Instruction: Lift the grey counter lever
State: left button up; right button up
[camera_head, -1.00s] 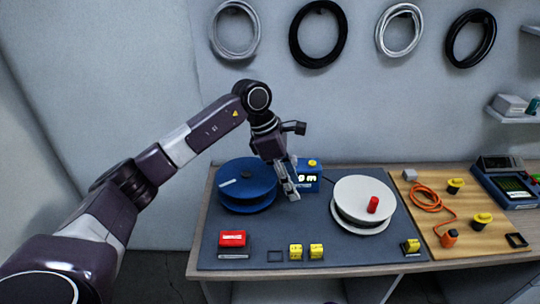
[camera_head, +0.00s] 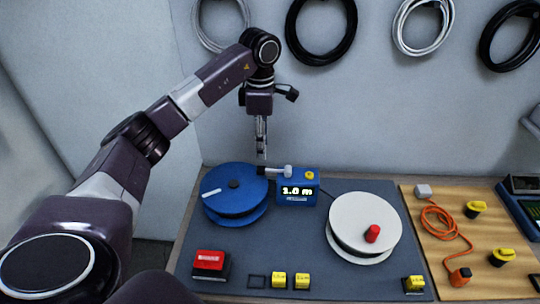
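The blue counter (camera_head: 297,190) stands at the back of the dark mat, between two reels, with a lit display that reads 1.0 m and a yellow button on top. Its grey lever (camera_head: 276,171) sticks out to the left at the upper left of the counter, roughly level. My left gripper (camera_head: 263,154) points down just above the outer end of the lever. Its fingers are seen edge-on, so their gap is hidden; I cannot tell whether they touch the lever. My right gripper is not in view.
A blue reel (camera_head: 234,192) stands left of the counter, and a white reel (camera_head: 364,222) with a red knob stands to the right. A red block (camera_head: 210,262) and yellow pieces (camera_head: 279,280) lie along the front. An orange cable (camera_head: 440,225) lies on the wooden board.

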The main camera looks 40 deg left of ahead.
aim_at(261, 168)
pick_arm(q)
jog(key=f+p, duration=0.1)
jog(key=f, duration=0.1)
jog(key=s+f+p, duration=0.1)
jog(key=f, duration=0.2)
jog(key=shift+s+f, duration=0.1)
jog(key=shift+f, duration=0.95)
jog(key=c, duration=0.5)
jog(key=shift+w, duration=0.2)
grip_shut()
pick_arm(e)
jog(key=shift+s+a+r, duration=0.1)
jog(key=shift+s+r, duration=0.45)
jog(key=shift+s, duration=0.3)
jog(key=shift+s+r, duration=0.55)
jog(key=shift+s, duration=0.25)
